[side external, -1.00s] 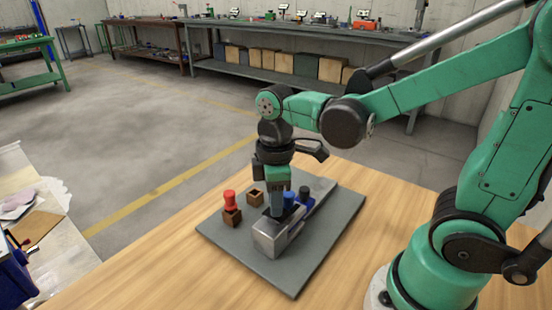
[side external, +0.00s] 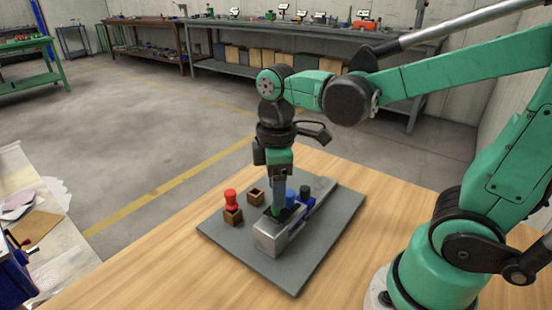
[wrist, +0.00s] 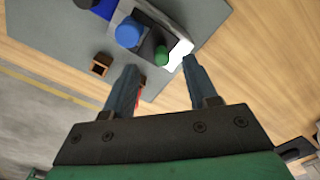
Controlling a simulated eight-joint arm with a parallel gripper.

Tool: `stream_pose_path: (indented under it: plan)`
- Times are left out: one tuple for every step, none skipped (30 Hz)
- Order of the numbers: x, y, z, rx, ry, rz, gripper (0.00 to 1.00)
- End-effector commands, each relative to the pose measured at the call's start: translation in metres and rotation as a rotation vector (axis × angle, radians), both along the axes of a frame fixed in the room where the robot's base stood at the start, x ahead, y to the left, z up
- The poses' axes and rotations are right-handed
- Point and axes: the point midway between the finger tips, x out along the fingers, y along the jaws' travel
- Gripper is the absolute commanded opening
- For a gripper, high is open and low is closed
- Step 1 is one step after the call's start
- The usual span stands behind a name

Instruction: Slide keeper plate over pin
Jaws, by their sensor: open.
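My gripper (side external: 279,204) is open above the grey metal block (side external: 268,238). In the wrist view its two fingers (wrist: 160,66) are spread apart with nothing between the tips. A small green round piece (side external: 284,214) sits in the dark recess of the block; it also shows in the wrist view (wrist: 161,56), just beyond the fingertips. A larger blue round piece (wrist: 129,32) stands beside it. A dark blue piece (wrist: 100,8) is farther along. I cannot tell which part is the keeper plate or which is the pin.
All sit on a grey base plate (side external: 310,260) on the wooden table (side external: 160,270), whose near part is clear.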

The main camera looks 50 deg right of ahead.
Motion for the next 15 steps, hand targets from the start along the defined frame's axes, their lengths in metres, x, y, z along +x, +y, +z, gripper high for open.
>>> stream_pose_path:
  plan:
    - [0.0,0.0,0.007,0.0,0.0,0.0,0.52]
    - [0.0,0.0,0.01,0.0,0.0,0.0,0.52]
    - [0.0,0.0,0.015,0.0,0.0,0.0,0.52]
    - [0.0,0.0,0.018,-0.001,0.001,0.0,0.52]
    - [0.0,0.0,0.021,-0.001,0.001,0.0,0.52]
    - [0.0,0.0,0.024,-0.001,0.0,0.0,0.52]
    - [0.0,0.0,0.026,-0.001,0.0,0.0,0.52]
    - [0.0,0.0,0.027,-0.001,0.0,-0.001,0.52]
    - [0.0,0.0,0.029,-0.001,0.0,-0.001,0.52]
    - [0.0,0.0,0.029,-0.001,0.0,-0.001,0.52]
    - [0.0,0.0,0.03,-0.001,0.0,-0.001,0.52]
    - [0.0,0.0,0.03,-0.001,0.0,-0.001,0.52]
    - [0.0,0.0,0.03,-0.001,0.0,-0.001,0.52]
    - [0.0,0.0,0.03,-0.001,0.0,-0.001,0.52]
    - [0.0,0.0,0.03,-0.001,0.0,-0.001,0.52]
